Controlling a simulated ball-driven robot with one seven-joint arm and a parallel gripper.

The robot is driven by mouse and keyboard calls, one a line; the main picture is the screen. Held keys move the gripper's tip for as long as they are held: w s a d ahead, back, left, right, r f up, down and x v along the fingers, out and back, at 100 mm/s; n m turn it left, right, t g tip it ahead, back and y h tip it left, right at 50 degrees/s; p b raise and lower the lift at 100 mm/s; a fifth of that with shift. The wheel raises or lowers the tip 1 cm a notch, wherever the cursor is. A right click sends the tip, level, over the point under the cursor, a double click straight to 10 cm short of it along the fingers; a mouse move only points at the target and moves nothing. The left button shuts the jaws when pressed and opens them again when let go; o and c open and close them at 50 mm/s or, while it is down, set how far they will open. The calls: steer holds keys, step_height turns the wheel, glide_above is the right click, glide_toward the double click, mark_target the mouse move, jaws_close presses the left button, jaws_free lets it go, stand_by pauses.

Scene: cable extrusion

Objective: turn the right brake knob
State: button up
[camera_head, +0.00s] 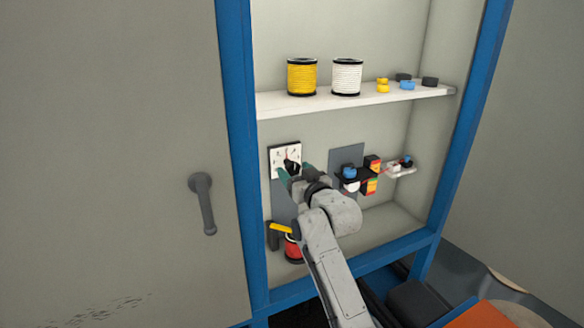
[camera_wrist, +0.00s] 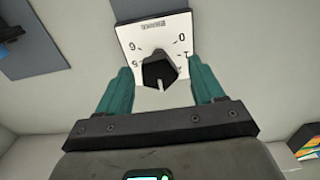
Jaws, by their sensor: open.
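A black knob (camera_wrist: 159,71) sits on a white square dial plate (camera_wrist: 138,38) with printed numbers on the cabinet's back wall. The plate also shows in the head view (camera_head: 274,154), with the knob (camera_head: 291,165) partly hidden by my gripper. My gripper (camera_head: 293,172) is open, its two teal fingers one on each side of the knob. In the wrist view, gaps show between my gripper (camera_wrist: 160,68) and the knob on both sides. No label tells whether this is the right brake knob.
A grey panel (camera_head: 343,155) with a blue knob (camera_head: 348,171) and red-yellow blocks is to the right. A shelf (camera_head: 305,107) above holds a yellow spool (camera_head: 302,77) and a white spool (camera_head: 347,77). A red spool (camera_head: 292,249) is below. Blue frame posts (camera_head: 238,130) border the cabinet.

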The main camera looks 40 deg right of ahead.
steer(key=shift+x, duration=1.15)
steer(key=c, duration=0.9)
